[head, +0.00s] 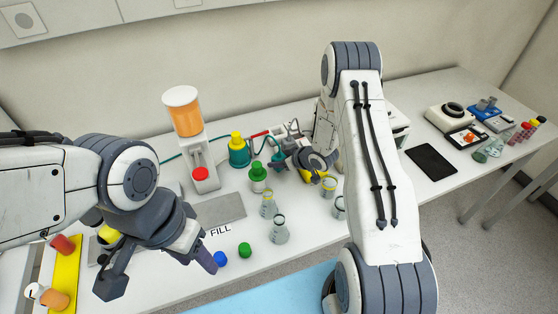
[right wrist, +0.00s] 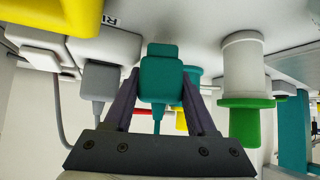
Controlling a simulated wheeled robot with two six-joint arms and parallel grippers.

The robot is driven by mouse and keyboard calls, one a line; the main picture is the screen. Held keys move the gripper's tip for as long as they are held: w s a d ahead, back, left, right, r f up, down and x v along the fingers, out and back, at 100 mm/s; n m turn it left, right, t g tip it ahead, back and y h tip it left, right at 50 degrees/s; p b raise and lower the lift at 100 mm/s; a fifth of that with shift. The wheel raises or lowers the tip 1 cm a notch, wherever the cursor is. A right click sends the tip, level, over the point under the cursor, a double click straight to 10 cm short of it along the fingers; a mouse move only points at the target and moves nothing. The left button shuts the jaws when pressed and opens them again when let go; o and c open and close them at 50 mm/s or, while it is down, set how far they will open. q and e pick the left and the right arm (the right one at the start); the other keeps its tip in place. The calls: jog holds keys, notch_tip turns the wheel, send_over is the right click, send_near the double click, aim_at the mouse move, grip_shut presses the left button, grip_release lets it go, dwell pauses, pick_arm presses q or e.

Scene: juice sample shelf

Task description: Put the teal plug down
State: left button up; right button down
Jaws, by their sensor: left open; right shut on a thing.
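The teal plug (right wrist: 160,78) is between the two fingers of my right gripper (right wrist: 161,95) in the right wrist view, with its teal cable trailing toward the palm. In the head view my right gripper (head: 292,157) is low over the back of the table, and the teal plug (head: 278,156) shows small at its left. I cannot tell whether the plug touches the table or a socket. My left gripper (head: 158,271) is open and empty at the front left, its fingers wide apart.
A teal bottle with a yellow cap (head: 238,152) and a green-capped bottle (head: 258,178) stand left of the right gripper. Glass flasks (head: 279,230) stand in front. A juice dispenser (head: 185,115) is behind. A grey plug (right wrist: 101,80) sits beside the teal one.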

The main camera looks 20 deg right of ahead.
jog(key=shift+s+f, duration=0.1)
jog(key=shift+f, duration=0.25)
jog(key=shift+c, duration=1)
grip_release()
jog(key=shift+s+f, duration=0.1)
